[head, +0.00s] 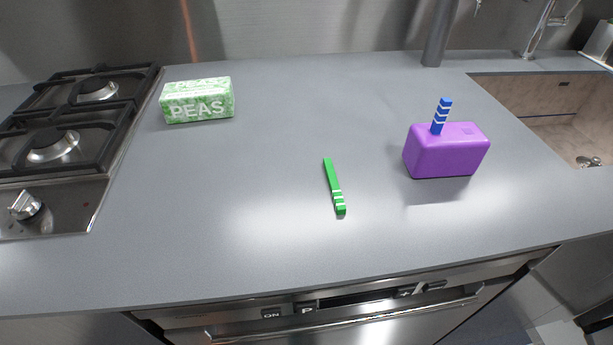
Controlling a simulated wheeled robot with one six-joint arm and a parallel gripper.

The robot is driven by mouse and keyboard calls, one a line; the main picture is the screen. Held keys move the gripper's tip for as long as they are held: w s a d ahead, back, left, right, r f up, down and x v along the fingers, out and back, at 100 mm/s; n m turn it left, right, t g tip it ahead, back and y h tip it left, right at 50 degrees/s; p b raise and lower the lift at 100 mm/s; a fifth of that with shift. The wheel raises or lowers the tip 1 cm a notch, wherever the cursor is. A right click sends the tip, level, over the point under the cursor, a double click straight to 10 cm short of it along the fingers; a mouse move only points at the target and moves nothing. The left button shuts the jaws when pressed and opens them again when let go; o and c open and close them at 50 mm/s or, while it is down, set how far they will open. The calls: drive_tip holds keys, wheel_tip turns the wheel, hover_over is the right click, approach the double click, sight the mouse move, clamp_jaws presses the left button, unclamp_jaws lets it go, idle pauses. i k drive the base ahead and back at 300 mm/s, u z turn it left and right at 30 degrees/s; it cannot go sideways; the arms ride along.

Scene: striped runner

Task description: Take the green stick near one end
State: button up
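The green stick (333,180) lies flat on the grey counter in the head view, near the middle. It points away from the front edge, its far end slightly to the left. Its near end has white stripes. Nothing touches it. My gripper is not in this view.
A purple block (443,156) with a blue white-striped stick (441,116) upright in its top stands to the right. A green PEAS box (197,101) is at the back left. A gas hob (75,135) is at far left, a sink (555,115) at far right. The grey counter (230,220) around the green stick is clear.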

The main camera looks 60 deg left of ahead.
sight(340, 209)
drive_tip(key=u, duration=3.7)
drive_tip(key=k, duration=0.8)
drive_tip(key=z, duration=1.4)
drive_tip(key=i, duration=0.5)
drive_tip(key=z, duration=0.05)
